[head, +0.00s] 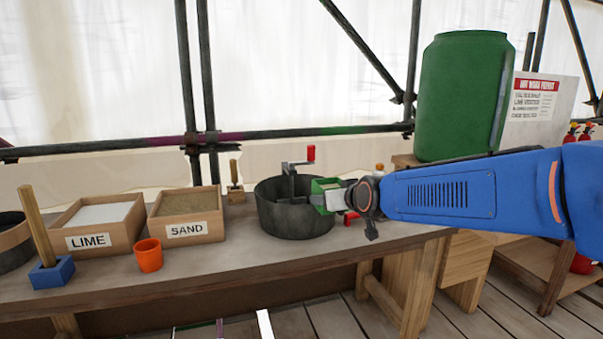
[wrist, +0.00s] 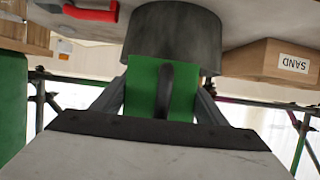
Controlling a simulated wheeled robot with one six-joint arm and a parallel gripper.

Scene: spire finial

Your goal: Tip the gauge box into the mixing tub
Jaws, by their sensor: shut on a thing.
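The green gauge box (head: 320,199) is at the right rim of the dark mixing tub (head: 287,221) in the head view. A tan fill shows in its open top, and it looks roughly upright. My gripper (head: 338,197) is shut on the box from the right. In the wrist view, which is upside down, the green box (wrist: 143,88) with a dark handle sits between my gripper's fingers (wrist: 165,103), with the tub (wrist: 172,35) just beyond it. A crank with a red handle (head: 311,153) rises from the tub. The tub's inside is mostly hidden.
The sand box (head: 187,229) and lime box (head: 92,239) stand left of the tub, with an orange cup (head: 149,255) in front. A wooden handle in a blue block (head: 52,272) is further left. A green barrel (head: 460,95) stands behind my arm. The bench front is clear.

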